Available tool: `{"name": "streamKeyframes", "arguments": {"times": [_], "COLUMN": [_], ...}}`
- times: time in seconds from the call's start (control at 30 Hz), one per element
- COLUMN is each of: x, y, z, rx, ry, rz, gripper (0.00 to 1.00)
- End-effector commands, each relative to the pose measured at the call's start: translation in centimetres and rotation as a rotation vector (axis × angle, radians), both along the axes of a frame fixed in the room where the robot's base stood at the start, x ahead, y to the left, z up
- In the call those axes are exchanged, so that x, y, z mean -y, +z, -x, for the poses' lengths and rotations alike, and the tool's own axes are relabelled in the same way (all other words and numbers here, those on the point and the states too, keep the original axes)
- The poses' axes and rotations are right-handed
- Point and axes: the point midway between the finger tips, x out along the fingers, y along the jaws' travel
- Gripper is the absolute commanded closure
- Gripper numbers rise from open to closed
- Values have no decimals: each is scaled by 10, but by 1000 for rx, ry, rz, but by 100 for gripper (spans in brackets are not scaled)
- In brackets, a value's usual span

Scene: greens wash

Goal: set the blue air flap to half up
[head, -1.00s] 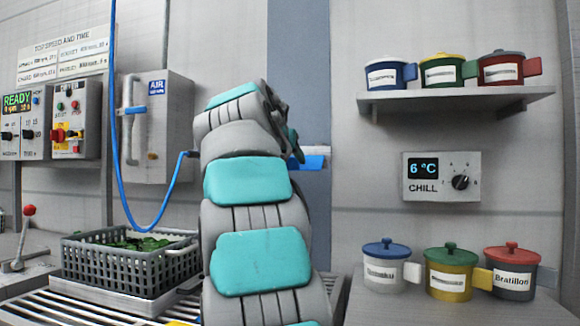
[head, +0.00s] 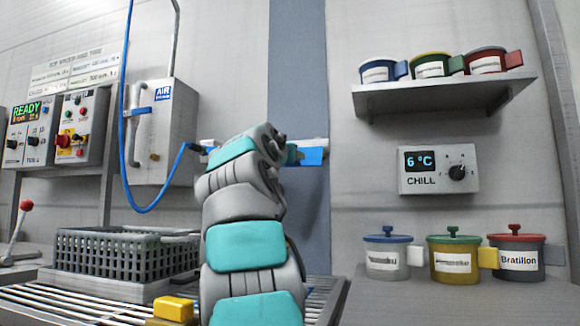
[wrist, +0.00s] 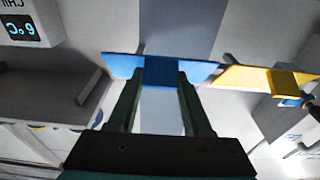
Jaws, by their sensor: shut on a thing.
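The blue air flap (head: 314,156) is on the wall at the dark vertical strip, just right of my arm's end in the head view. In the wrist view the blue flap (wrist: 118,66) is a wide flat plate across the upper middle. My gripper (wrist: 162,76) is shut on its middle part, with a dark finger on either side. In the head view my arm hides most of the gripper and the flap's left part. The flap's exact tilt is hard to tell.
A yellow plate (wrist: 250,77) adjoins the blue flap in the wrist view. The chill panel (head: 438,169) and shelf (head: 450,96) with lidded pots are at right. The air box (head: 165,130) with a blue hose, and a grey basket (head: 125,258), are at left.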

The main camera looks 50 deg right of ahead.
Motion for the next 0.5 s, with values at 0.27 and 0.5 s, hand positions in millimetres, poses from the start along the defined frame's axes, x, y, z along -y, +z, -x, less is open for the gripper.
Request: {"name": "streamKeyframes", "arguments": {"times": [0.27, 0.5], "x": [0, 0], "y": [0, 0], "z": [0, 0], "rx": [5, 5], "ry": [0, 0], "rz": [8, 8], "gripper": [100, 45]}}
